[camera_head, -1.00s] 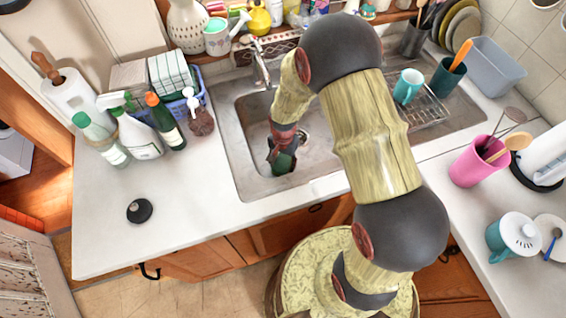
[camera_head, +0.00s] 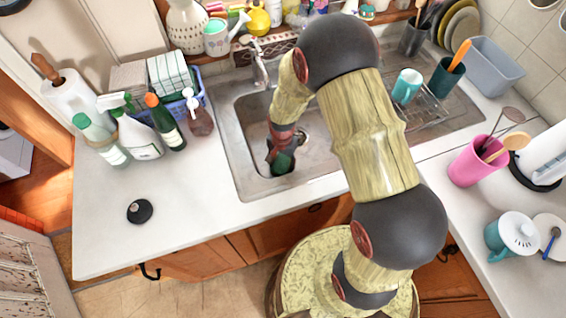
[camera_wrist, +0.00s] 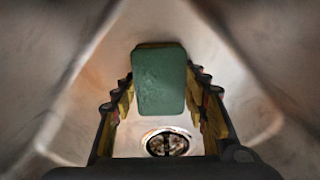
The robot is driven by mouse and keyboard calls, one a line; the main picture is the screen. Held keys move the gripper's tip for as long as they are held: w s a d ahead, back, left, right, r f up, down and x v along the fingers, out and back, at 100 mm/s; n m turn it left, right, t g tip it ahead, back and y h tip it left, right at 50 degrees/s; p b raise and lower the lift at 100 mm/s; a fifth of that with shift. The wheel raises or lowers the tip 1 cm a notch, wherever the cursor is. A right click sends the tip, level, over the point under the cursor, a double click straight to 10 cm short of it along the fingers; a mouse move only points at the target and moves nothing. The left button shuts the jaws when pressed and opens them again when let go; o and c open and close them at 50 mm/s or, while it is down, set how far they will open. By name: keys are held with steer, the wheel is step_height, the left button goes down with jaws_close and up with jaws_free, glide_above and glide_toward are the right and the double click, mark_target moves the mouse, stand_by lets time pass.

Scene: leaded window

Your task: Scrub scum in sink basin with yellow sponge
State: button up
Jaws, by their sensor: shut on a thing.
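My gripper (camera_head: 281,156) reaches down into the left sink basin (camera_head: 238,128), near its front side. It is shut on a sponge, whose green face (camera_wrist: 159,80) shows between the fingers in the wrist view, with a yellowish edge behind it. The sponge's green also shows in the head view (camera_head: 283,164). The round drain (camera_wrist: 166,143) lies below the sponge in the wrist view. Faint brownish marks show on the pale basin walls; I cannot tell exactly which are scum. Whether the sponge touches the basin is not clear.
A faucet (camera_head: 260,66) stands behind the basin. Bottles (camera_head: 137,138) and a blue basket (camera_head: 180,107) crowd the counter on the left. A dish rack (camera_head: 425,108) with cups is on the right. The front left counter is mostly clear, apart from a black disc (camera_head: 140,211).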

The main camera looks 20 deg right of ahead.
steer(key=shift+d+f, duration=0.1)
steer(key=shift+d, duration=0.3)
steer(key=shift+w, duration=0.6)
steer(key=shift+s, duration=1.2)
steer(key=shift+w, duration=1.2)
steer(key=shift+s+r+p, duration=0.2)
steer(key=shift+s+p, duration=0.3)
steer(key=shift+s, duration=0.65)
steer(key=shift+w+f, duration=0.15)
steer(key=shift+w, duration=0.4)
steer(key=shift+r+p, duration=2.85)
steer(key=shift+r, duration=1.4)
